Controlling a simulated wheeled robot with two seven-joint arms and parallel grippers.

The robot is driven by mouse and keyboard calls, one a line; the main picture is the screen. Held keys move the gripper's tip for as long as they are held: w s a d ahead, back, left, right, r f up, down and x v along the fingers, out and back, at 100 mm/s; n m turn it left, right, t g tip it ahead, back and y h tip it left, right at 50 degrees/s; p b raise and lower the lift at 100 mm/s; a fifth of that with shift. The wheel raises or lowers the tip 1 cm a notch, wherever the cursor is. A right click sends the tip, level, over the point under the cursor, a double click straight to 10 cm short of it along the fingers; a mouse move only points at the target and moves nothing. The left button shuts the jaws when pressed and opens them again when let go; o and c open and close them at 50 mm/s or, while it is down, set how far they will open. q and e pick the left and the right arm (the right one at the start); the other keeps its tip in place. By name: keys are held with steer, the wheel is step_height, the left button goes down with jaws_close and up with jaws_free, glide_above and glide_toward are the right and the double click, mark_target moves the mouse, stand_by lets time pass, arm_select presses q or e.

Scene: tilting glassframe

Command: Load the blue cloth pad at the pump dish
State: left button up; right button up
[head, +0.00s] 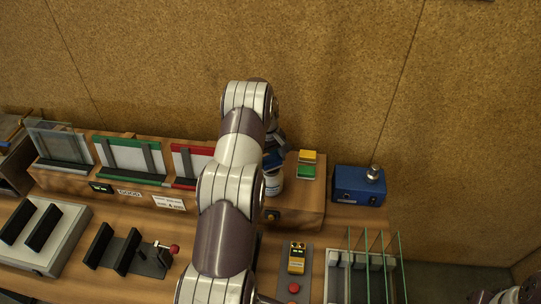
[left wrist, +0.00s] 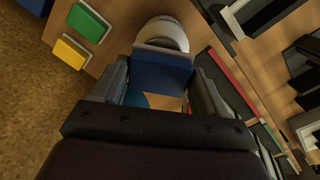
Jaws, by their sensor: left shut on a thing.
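My left gripper (head: 277,146) is shut on the blue cloth pad (left wrist: 162,76), which sits between its two fingers in the left wrist view. The pad also shows as a small blue patch (head: 271,159) beside my arm in the head view. The pump dish (head: 274,184) is a white bottle-like thing just below the pad in the head view. In the left wrist view its round white body (left wrist: 165,33) is partly hidden behind the pad's far edge. I cannot tell whether pad and dish touch.
A yellow pad (head: 308,156) and a green pad (head: 306,173) lie right of the dish. A blue box with a knob (head: 358,186) stands farther right. A rack with green-edged panes (head: 366,261) is at front right.

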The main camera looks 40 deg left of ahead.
mark_target(271, 159)
arm_select(q)
steer(key=shift+w+a+f, duration=0.1)
steer(key=shift+w, duration=0.05)
stand_by(0.5)
steer(key=shift+f+b, duration=0.3)
steer(key=shift+s+f+b, duration=0.2)
steer(key=shift+f+b, duration=0.45)
stand_by(1.6)
steer(key=shift+r, duration=0.1)
step_height(271, 159, up, 5)
steer(key=shift+w+r+p, duration=0.1)
steer(key=shift+r+p, duration=0.1)
steer(key=shift+p, duration=0.7)
steer(key=shift+r, duration=0.8)
